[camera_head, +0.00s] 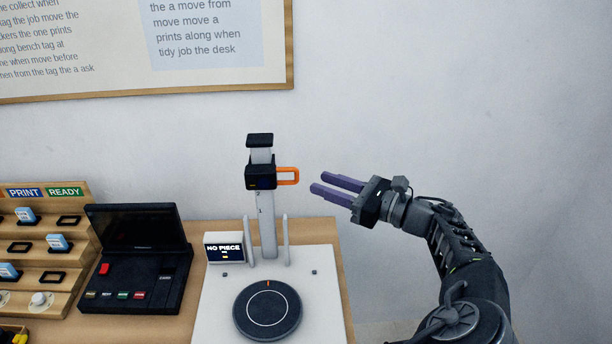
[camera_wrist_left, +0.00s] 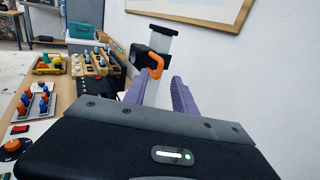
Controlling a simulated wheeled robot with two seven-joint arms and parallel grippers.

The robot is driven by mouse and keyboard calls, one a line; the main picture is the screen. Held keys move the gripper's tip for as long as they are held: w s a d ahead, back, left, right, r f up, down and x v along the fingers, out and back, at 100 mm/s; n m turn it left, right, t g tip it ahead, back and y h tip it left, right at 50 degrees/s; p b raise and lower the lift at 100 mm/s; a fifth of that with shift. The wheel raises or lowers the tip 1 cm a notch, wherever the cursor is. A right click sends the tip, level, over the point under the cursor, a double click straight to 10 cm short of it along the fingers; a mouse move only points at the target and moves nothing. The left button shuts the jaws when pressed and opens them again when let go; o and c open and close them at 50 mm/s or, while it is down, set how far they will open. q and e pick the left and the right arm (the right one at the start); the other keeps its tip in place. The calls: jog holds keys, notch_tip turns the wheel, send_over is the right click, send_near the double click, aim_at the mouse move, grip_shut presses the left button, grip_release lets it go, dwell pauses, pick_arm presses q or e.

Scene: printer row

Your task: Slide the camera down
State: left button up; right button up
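The camera (camera_head: 260,178) is a black block high on an upright grey post (camera_head: 267,225), a little below its black cap. An orange loop handle (camera_head: 288,169) sticks out from its right side. My left gripper (camera_head: 316,183) has two purple fingers pointing left at the handle, with a small gap short of it. The fingers are apart with nothing between them. In the left wrist view, the camera (camera_wrist_left: 140,57) and its orange handle (camera_wrist_left: 156,62) show just beyond the fingers (camera_wrist_left: 158,88). My right gripper is not in view.
The post stands on a white base (camera_head: 218,300) with a dark round turntable (camera_head: 267,309), two thin uprights and a small "NO PIECE" display (camera_head: 224,247). Left are a black console (camera_head: 135,258) and a wooden rack (camera_head: 40,250). Space right of the post is free besides my arm.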

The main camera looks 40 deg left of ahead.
aim_at(273, 171)
pick_arm(q)
jog(key=a, duration=0.5)
jog(key=shift+s+a+p, duration=0.3)
jog(key=shift+p, duration=0.1)
jog(key=shift+c, duration=0.5)
jog(key=c, duration=0.6)
grip_shut()
jog(key=shift+w+r, duration=0.1)
